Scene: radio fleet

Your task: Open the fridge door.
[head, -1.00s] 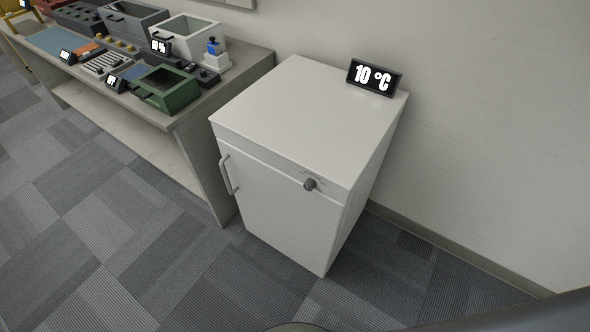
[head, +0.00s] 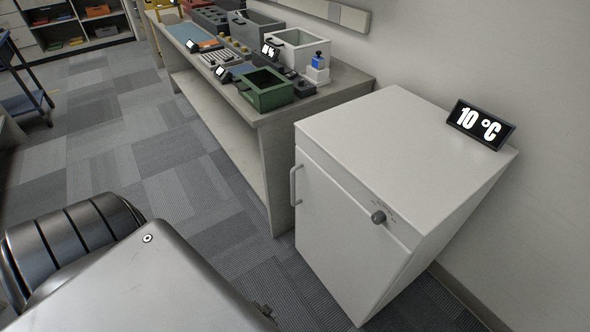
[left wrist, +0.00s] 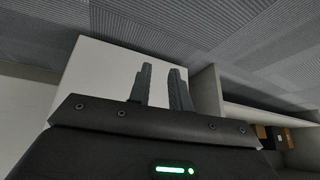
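The fridge is a white box with its front door (head: 336,233) shut. A grey vertical bar handle (head: 294,186) sits at the door's upper left edge. Contact with the handle is not visible. My right gripper is out of view.
A display reading 10 °C (head: 480,125) stands on the fridge top. A grey table (head: 345,84) with a green bin (head: 264,92) and other boxes stands close left of the fridge. The wall is behind. Carpet (head: 195,190) is clear in front of the table.

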